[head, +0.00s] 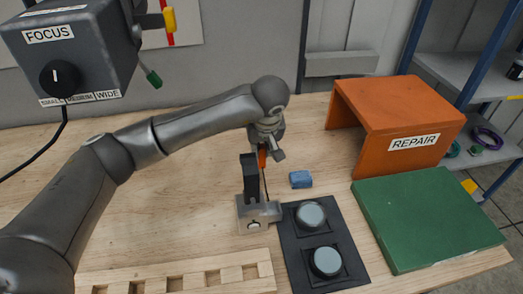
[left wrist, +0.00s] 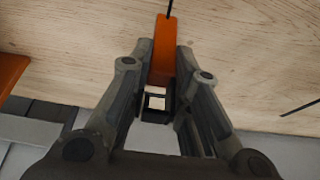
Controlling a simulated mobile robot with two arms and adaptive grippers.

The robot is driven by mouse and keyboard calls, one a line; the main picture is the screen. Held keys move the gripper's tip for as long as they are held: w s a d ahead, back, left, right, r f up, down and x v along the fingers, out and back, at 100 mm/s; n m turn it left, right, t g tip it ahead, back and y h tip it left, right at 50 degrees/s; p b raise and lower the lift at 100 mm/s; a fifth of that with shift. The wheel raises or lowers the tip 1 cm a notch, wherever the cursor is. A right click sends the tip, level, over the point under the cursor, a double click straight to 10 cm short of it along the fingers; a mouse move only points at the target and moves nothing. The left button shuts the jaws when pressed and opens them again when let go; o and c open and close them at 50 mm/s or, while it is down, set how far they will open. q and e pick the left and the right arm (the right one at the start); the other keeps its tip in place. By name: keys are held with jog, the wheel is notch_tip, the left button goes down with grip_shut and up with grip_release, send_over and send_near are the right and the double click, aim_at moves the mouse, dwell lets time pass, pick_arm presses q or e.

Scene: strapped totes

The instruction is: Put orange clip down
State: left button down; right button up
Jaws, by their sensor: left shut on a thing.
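The orange clip (left wrist: 163,48) is held between the two fingers of my left gripper (left wrist: 164,62) in the left wrist view. A thin black piece runs from its far end. In the head view my left gripper (head: 265,147) points down over the middle of the bench, and only a small part of the orange clip (head: 262,160) shows below it. The clip is just beside the black upright of a small grey stand (head: 258,214); I cannot tell whether they touch. My right gripper is not in view.
A dark panel with two round grey buttons (head: 312,214) lies right of the stand, with a blue block (head: 300,179) behind it. An orange REPAIR shelter (head: 398,108) and green board (head: 425,215) are at right. A slotted wooden rail (head: 190,279) lies in front.

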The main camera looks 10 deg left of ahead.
pick_arm(q)
notch_tip(320, 180, down, 2)
jog(key=shift+f+p, duration=0.2)
jog(key=shift+p, duration=0.1)
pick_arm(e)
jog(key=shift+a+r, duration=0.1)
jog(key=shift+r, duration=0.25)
pick_arm(q)
jog(key=shift+f, duration=0.1)
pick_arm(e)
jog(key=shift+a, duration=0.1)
pick_arm(q)
jog(key=shift+f+b, duration=0.15)
jog(key=shift+b, duration=0.15)
jog(key=c, duration=1.3)
grip_release()
jog(key=shift+c, duration=0.2)
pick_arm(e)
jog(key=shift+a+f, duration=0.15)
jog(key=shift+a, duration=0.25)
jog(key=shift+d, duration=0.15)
